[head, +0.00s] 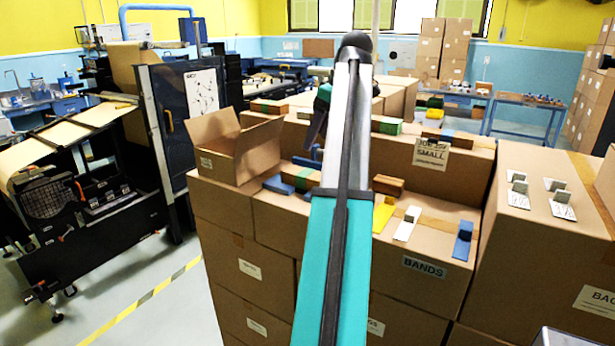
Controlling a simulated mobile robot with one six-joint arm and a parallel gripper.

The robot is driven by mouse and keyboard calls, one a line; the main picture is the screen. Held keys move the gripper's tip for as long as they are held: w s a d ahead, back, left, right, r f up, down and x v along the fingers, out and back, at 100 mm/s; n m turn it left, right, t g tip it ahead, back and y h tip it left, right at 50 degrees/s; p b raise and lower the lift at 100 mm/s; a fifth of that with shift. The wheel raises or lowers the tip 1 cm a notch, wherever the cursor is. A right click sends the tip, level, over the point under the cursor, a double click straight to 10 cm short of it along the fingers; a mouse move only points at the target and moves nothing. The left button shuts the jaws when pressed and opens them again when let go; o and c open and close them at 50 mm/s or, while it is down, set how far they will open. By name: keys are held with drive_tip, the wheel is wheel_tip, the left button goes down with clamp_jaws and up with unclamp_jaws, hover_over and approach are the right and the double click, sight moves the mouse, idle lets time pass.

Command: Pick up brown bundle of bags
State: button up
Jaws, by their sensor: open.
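A brown bundle (388,185) lies on the front cardboard box marked BANDS, just right of my teal arm. Another brown-looking bundle (279,107) lies on the upper box row, left of the arm. I cannot tell which of them is the bundle of bags. My gripper (314,135) is only partly in view, a dark shape behind and left of my arm, above the boxes. Its fingertips are mostly hidden. It is open, with nothing visibly held, and appears apart from the brown bundle on the front box.
Blue (278,185), yellow (383,215), white (407,223) and another blue bundle (463,240) lie on the front boxes. An open carton (235,150) stands left. A box with small white stands (545,230) is at right. Floor is free at lower left beside a dark machine (85,190).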

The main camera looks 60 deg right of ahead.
sight(316, 175)
drive_tip(key=shift+s+d+f, duration=0.1)
drive_tip(key=shift+s+d, duration=0.1)
drive_tip(key=shift+s, duration=0.4)
drive_tip(key=shift+w, duration=0.1)
drive_tip(key=shift+f, duration=0.15)
drive_tip(key=b+x, duration=0.2)
drive_tip(key=b, duration=0.1)
drive_tip(key=shift+w+f+b, duration=0.1)
drive_tip(key=shift+f+b, duration=0.2)
drive_tip(key=b+x, duration=0.1)
drive_tip(key=x, duration=0.2)
drive_tip(key=shift+a+f, duration=0.15)
drive_tip(key=shift+p+x, duration=0.3)
drive_tip(key=shift+x, duration=0.9)
drive_tip(key=shift+w, duration=0.1)
